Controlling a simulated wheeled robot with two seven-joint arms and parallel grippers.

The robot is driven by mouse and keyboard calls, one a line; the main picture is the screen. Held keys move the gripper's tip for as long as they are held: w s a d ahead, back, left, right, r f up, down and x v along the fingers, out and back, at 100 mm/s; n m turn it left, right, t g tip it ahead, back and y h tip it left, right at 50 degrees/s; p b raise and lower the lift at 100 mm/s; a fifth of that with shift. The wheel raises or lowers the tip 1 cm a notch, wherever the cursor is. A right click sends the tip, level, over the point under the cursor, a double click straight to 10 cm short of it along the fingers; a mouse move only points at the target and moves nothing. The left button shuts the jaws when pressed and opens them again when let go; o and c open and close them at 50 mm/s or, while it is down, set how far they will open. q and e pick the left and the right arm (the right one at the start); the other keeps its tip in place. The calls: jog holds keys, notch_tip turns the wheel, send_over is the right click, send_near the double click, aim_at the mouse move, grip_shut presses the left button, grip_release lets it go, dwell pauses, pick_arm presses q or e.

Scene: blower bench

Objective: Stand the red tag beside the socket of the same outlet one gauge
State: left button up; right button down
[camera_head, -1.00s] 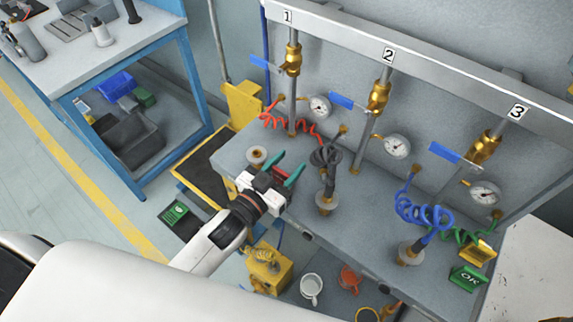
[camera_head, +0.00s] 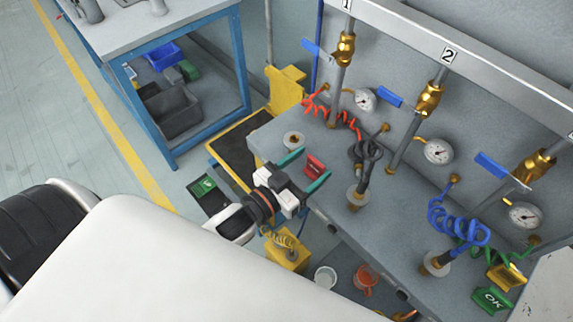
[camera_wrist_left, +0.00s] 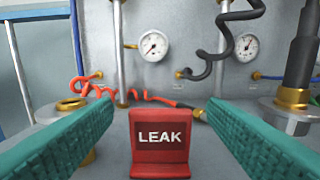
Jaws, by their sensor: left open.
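The red tag (camera_head: 314,166), marked LEAK, stands upright on the bench in the head view, and its face shows in the left wrist view (camera_wrist_left: 160,143). It is between the empty left socket (camera_head: 294,140) and the middle socket (camera_head: 357,198), nearer the left one. Gauge one (camera_head: 364,99) is on the panel behind. My left gripper (camera_head: 305,169) is open, its teal fingers on either side of the space in front of the tag, apart from it. In the wrist view a finger partly hides the left socket (camera_wrist_left: 72,104). My right gripper is not in view.
A red coiled hose (camera_head: 345,118) hangs behind the tag. A black hose (camera_head: 365,152) rises from the middle socket and a blue hose (camera_head: 458,222) from the right one. Yellow and green tags (camera_head: 492,299) stand at the right end. Buckets (camera_head: 326,277) are below the bench.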

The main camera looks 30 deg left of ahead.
pick_arm(q)
jog(key=v, duration=0.7)
jog(key=shift+s+b, duration=0.25)
jog(key=shift+b, duration=0.1)
jog(key=s+a+f+n+g+y, duration=0.1)
jog(key=a+f+g, duration=0.1)
jog(key=f, duration=0.9)
jog(key=s+a+f+g+y, duration=0.2)
jog(key=f+g, duration=0.1)
jog(key=f, duration=0.7)
jog(key=s+a+f+n+g+y, duration=0.1)
jog(key=f+g, duration=0.1)
jog(key=f, duration=0.9)
jog(key=s+a+f+g+y, duration=0.1)
jog(key=s+f+g, duration=0.8)
jog(key=s+f, duration=1)
jog(key=s+y, duration=0.1)
jog(key=s, duration=0.2)
jog(key=shift+s+a+f, duration=0.2)
jog(key=shift+a, duration=0.1)
